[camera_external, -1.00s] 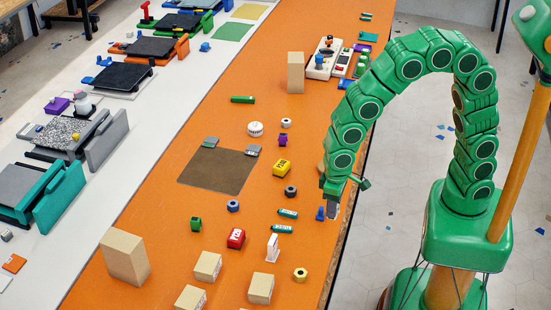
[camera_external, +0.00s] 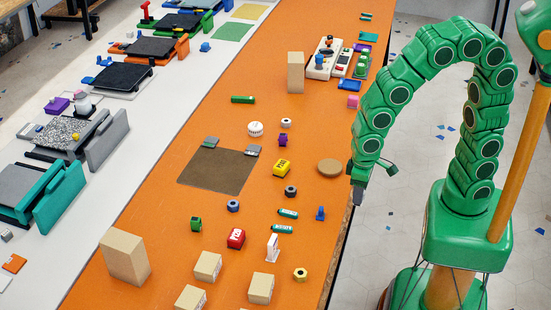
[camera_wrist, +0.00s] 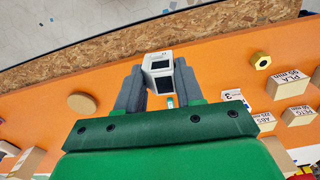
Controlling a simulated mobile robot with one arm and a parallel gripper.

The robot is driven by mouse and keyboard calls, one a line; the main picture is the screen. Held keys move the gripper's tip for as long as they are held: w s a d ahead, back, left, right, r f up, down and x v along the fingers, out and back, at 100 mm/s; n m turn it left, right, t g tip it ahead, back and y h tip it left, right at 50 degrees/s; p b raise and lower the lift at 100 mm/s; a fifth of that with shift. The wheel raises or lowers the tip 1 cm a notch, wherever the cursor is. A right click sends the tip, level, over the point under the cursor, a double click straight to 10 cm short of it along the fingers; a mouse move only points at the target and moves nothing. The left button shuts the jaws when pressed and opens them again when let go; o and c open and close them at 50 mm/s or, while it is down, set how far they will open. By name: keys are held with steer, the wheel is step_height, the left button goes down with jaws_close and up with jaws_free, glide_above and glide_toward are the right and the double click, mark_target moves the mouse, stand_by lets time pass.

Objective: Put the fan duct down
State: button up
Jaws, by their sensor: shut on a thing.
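The fan duct (camera_wrist: 158,66) shows in the wrist view as a pale grey-white boxy piece with dark openings. My gripper (camera_wrist: 157,82) is shut on it, with one grey finger on each side. In the external view my gripper (camera_external: 357,197) points down at the right edge of the orange table (camera_external: 240,125). I cannot make out the duct there, nor how high it is held.
A round tan disc (camera_external: 330,167) lies left of my gripper. A small blue piece (camera_external: 320,213), a yellow nut-like ring (camera_external: 300,274) and teal tubes (camera_external: 288,213) lie nearby. A brown mat (camera_external: 222,170) is mid-table. Cardboard boxes (camera_external: 125,257) stand in front.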

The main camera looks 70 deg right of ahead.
steer(key=w+r, duration=0.1)
steer(key=w, duration=0.9)
glide_above(221, 169)
steer(key=shift+n, duration=0.4)
steer(key=shift+s+f, duration=0.2)
steer(key=shift+f, duration=4.9)
steer(key=shift+w+f, duration=0.2)
steer(key=shift+f, duration=1.55)
steer(key=shift+f, duration=0.1)
steer(key=o, duration=1)
